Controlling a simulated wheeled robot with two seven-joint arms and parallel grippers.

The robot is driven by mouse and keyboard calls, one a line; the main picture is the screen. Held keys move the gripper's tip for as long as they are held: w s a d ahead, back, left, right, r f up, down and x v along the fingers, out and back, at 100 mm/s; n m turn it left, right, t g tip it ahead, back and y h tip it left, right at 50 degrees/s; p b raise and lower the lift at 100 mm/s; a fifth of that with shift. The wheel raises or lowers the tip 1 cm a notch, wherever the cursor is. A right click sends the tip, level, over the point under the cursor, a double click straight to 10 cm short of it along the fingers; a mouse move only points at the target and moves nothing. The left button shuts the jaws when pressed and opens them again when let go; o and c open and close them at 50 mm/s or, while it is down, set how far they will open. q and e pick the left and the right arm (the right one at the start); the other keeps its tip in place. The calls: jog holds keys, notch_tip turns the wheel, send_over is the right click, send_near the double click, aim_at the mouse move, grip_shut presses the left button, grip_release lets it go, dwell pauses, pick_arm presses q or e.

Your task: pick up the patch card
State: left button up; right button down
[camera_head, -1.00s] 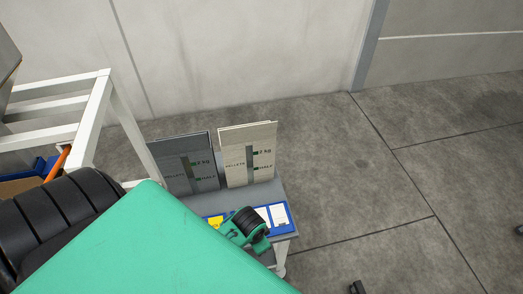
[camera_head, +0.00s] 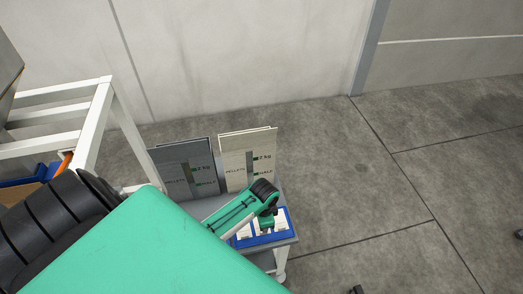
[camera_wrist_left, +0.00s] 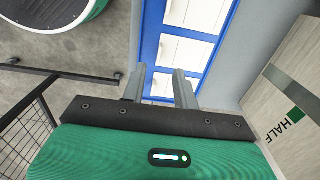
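A blue card tray (camera_head: 287,236) with white cards in separate compartments lies on a small grey bench. In the left wrist view, the tray (camera_wrist_left: 150,48) runs between and beyond my fingers, with white cards (camera_wrist_left: 182,52) framed in blue. I cannot tell which card is the patch card. My right gripper is not in view.
The cream board (camera_wrist_left: 292,85) is close at right in the wrist view. A white frame rack (camera_head: 100,110) stands left.

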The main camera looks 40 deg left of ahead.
aim_at(258, 232)
pick_arm(q)
jog(key=shift+f+p, duration=0.4)
jog(key=shift+f, duration=2.85)
grip_shut()
